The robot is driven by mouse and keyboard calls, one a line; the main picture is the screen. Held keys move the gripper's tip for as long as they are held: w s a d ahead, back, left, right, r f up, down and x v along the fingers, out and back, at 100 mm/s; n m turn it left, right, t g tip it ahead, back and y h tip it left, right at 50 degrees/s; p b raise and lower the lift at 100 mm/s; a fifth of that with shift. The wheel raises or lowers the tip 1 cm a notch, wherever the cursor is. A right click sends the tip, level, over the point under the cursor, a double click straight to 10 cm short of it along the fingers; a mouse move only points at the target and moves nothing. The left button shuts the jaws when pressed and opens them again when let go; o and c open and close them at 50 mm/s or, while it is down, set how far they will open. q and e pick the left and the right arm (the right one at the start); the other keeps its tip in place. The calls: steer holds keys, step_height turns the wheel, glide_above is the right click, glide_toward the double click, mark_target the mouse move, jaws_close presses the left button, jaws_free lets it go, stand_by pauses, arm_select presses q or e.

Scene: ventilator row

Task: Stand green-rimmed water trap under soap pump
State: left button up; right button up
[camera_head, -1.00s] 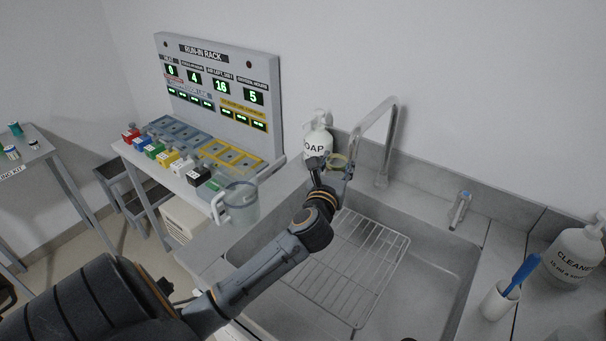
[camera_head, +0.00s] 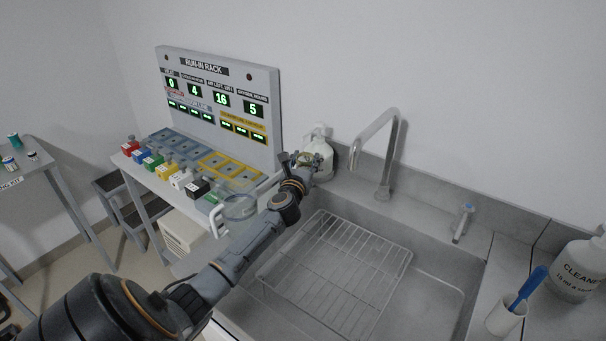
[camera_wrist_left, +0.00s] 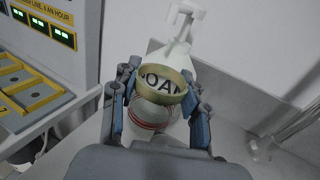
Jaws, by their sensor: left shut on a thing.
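My left gripper (camera_wrist_left: 160,105) is shut on a small clear cup, the water trap (camera_wrist_left: 150,115), with a yellowish-green rim (camera_wrist_left: 165,84) and thin red lines on its side. The trap looks upright between the fingers. The white soap pump bottle (camera_wrist_left: 178,50) stands just beyond it, and its lettering shows through the rim. In the head view the left gripper (camera_head: 305,165) is in front of the soap pump (camera_head: 319,142), at the sink's back left corner. Whether the trap touches the bottle or the counter cannot be told. My right gripper is not in view.
A clear jug (camera_head: 238,208) stands at the sink's left, close to my left arm. The faucet (camera_head: 384,150) rises right of the soap. A wire rack (camera_head: 345,275) lies in the sink. Several coloured blocks line the run-in rack (camera_head: 220,100). A cleaner bottle (camera_head: 580,265) stands at right.

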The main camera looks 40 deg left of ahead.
arm_select(q)
steer(key=shift+w+a+f, duration=0.1)
steer(key=shift+a+f, duration=0.15)
steer(key=shift+f, duration=0.05)
steer(key=f+b, duration=0.2)
steer(key=f, duration=0.1)
steer(key=shift+a+f, duration=0.15)
steer(key=shift+a, duration=0.2)
steer(key=shift+f, duration=0.3)
steer(key=shift+w, duration=0.1)
steer(key=o, duration=1.1)
steer(key=shift+f, duration=0.1)
